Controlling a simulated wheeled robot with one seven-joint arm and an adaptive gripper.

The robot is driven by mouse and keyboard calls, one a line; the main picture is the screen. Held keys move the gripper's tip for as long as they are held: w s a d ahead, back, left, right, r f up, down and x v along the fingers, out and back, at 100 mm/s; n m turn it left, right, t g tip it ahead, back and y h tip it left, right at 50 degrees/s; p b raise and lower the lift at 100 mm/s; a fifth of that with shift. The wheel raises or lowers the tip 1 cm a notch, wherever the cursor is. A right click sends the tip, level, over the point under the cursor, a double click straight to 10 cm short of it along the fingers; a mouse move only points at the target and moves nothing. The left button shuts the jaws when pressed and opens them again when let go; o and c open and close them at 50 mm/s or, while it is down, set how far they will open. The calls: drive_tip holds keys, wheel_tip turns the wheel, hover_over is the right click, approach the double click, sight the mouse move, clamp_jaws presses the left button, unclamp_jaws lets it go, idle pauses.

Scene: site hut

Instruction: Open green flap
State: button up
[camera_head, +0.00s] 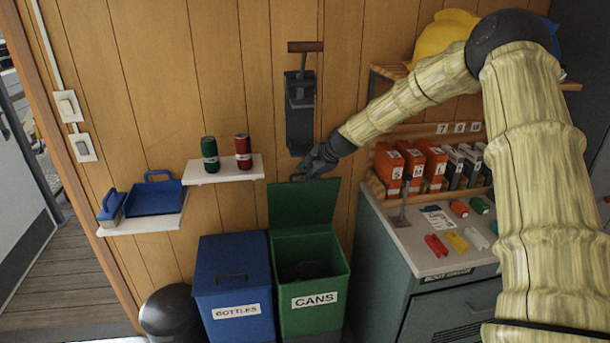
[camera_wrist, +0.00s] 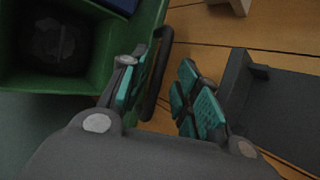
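The green flap (camera_head: 303,207) of the green bin labelled CANS (camera_head: 315,265) stands raised, close to upright, at the back of the bin. The bin's opening shows, with a dark interior. My gripper (camera_head: 312,168) is at the top edge of the flap, near the wall. In the wrist view my gripper (camera_wrist: 160,88) has its teal-padded fingers apart. The flap's dark bar handle (camera_wrist: 157,72) lies between them, closer to the left finger. Whether a finger touches the handle I cannot tell.
A blue bin labelled BOTTLES (camera_head: 233,292) stands left of the green one, closed. A workbench (camera_head: 419,250) with small items is at the right. A dark wall-mounted fixture (camera_head: 300,115) hangs just above my gripper. A white shelf (camera_head: 226,171) holds two cans.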

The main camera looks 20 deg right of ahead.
drive_tip(key=v, duration=1)
drive_tip(key=shift+s+r, duration=0.15)
drive_tip(key=shift+s, duration=0.05)
drive_tip(key=shift+a, duration=0.1)
drive_tip(key=c, duration=0.3)
drive_tip(key=a+f+t+b, duration=0.1)
drive_tip(key=f, duration=0.2)
drive_tip(key=a+f+b, duration=0.1)
drive_tip(key=f+b, duration=0.1)
drive_tip(key=f, duration=0.2)
drive_tip(key=a+f+n+t+b, duration=0.1)
drive_tip(key=a+f+b, duration=0.1)
drive_tip(key=f, duration=0.2)
drive_tip(key=shift+a+t+h, duration=0.1)
drive_tip(key=shift+t+h, duration=0.2)
clamp_jaws()
drive_tip(key=s+a+f+t+h+b, duration=0.3)
drive_tip(key=s+t+b, duration=0.25)
drive_tip(key=b, duration=0.35)
drive_tip(key=s+d+r+m+t+h+b, duration=0.1)
drive_tip(key=s+r+m+t+h+b, duration=0.2)
drive_tip(key=s+h, duration=0.1)
drive_tip(key=p+x, duration=0.2)
drive_tip(key=x, duration=1.1)
drive_tip(key=shift+w+d, duration=0.3)
drive_tip(key=shift+d, duration=0.1)
